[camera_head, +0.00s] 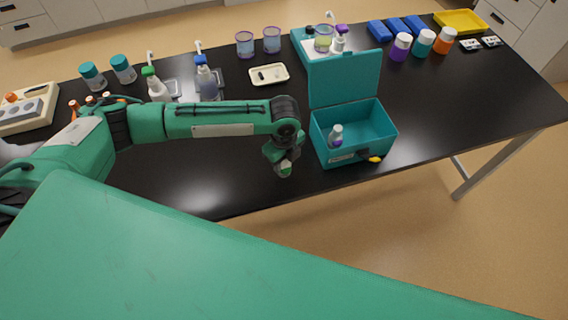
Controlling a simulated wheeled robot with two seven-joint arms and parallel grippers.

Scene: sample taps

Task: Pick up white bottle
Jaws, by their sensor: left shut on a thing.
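My left gripper (284,160) points down over the front part of the black table, just left of the teal box. It is shut on a small white bottle with a green part (285,170), mostly hidden by the fingers. Another small white bottle with a purple part (336,136) stands inside the open teal box (364,150). My right gripper is out of view.
The black table (440,110) is clear right of the box. The box lid (345,80) stands up at its back. Pump bottles (207,82), a cream tray (269,75) and lidded jars (398,48) stand farther back. A yellow tray (461,21) is far right.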

